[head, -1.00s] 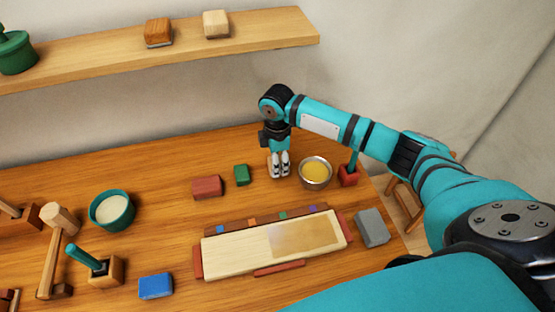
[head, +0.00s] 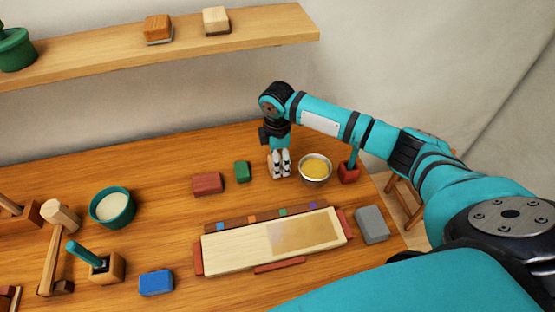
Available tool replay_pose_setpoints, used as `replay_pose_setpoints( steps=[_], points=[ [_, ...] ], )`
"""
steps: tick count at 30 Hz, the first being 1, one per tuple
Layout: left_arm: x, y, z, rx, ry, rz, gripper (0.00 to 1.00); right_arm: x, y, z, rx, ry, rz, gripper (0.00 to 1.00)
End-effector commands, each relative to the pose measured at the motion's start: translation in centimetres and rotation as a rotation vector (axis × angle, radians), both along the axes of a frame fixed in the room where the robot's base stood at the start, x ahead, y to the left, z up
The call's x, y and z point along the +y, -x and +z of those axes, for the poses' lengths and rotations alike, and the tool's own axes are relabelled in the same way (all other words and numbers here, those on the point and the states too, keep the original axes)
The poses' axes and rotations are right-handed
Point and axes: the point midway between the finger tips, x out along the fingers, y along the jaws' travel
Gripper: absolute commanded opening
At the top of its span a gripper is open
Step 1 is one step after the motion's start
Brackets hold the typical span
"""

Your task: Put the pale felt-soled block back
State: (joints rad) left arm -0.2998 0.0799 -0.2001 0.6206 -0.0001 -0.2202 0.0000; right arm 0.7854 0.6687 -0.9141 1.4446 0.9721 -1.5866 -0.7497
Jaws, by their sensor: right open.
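A pale block (head: 216,20) with a thin darker layer under it sits on the wall shelf (head: 270,29), to the right of an orange-brown block (head: 158,29) with a grey sole. My right gripper (head: 281,164) points down at the back of the table, just left of a metal bowl of yellow stuff (head: 315,169). Its white fingers are open. A small pale beige surface shows beside and behind the fingers; I cannot tell whether it is a separate block. My left gripper is not in view.
A pale board (head: 240,250) with red end pieces lies at the front, a grey block (head: 371,224) to its right. Red (head: 207,184) and green (head: 242,171) blocks lie left of the gripper. A red holder (head: 348,171) stands right of the bowl. The left holds a mallet (head: 52,250) and teal bowl (head: 112,208).

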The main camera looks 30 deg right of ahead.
Motion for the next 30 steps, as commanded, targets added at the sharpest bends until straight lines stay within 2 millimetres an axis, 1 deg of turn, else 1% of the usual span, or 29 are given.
replay_pose_setpoints(
  steps=[5, 9, 15, 18, 21, 30],
  points=[
    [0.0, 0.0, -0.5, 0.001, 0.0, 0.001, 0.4, 0.0, -0.2, 3.2, -0.007, -0.001, 0.002, 0.7],
    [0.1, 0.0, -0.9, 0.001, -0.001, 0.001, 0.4, 0.0, -0.2, 6.4, -0.005, -0.001, 0.001, 0.7],
    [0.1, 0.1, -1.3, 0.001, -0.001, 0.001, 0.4, 0.1, -0.1, 9.9, -0.003, -0.001, 0.0, 0.7],
    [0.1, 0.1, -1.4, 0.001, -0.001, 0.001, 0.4, 0.1, -0.1, 10.9, -0.001, -0.002, 0.0, 0.7],
    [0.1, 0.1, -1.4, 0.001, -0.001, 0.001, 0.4, 0.0, 0.0, 11.5, -0.001, -0.001, 0.0, 0.7],
    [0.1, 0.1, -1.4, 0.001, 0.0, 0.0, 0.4, 0.0, 0.0, 11.6, 0.0, -0.001, 0.0, 0.7]
  ],
)
